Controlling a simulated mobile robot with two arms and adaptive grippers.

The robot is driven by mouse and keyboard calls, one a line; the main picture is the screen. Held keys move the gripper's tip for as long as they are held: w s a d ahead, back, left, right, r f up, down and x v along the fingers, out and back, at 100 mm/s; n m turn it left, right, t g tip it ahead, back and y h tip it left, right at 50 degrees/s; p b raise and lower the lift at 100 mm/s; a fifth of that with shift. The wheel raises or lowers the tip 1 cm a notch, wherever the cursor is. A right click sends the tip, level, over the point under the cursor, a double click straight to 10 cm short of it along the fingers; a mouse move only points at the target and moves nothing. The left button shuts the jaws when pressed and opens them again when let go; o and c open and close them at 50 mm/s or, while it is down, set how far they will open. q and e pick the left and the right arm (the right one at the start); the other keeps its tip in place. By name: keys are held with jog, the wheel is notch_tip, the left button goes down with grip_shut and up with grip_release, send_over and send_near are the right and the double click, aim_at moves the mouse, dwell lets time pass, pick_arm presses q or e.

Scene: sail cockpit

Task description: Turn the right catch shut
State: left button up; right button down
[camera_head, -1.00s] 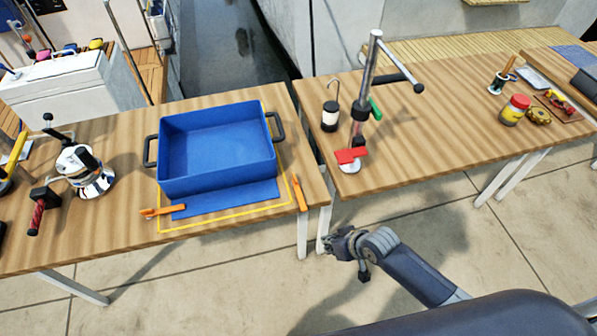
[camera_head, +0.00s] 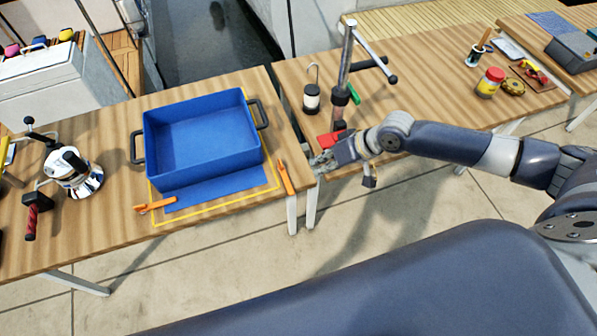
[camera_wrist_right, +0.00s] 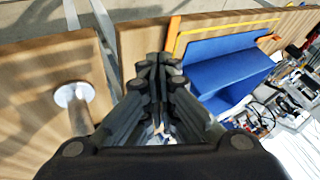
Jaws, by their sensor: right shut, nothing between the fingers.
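The right catch (camera_head: 285,178), an orange lever, lies at the right front of the blue bin (camera_head: 205,181), pointing roughly front to back. It also shows in the wrist view (camera_wrist_right: 173,38). The left catch (camera_head: 156,205), also orange, lies crosswise at the bin's left front. My right gripper (camera_head: 318,162) is shut and empty, at the gap between the tables, to the right of the right catch and apart from it. The wrist view shows its fingers (camera_wrist_right: 157,62) together. My left gripper is not in view.
The bin stands by a blue mat (camera_head: 220,194) within a yellow outline. A metal post (camera_head: 345,60) with a red piece (camera_head: 330,139) stands just behind my right gripper.

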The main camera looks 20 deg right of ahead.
aim_at(285, 176)
jog(key=p+x, duration=0.1)
jog(key=x, duration=0.8)
jog(key=shift+w+a+f+p, duration=0.15)
jog(key=shift+f+p, duration=0.1)
jog(key=shift+p, duration=0.05)
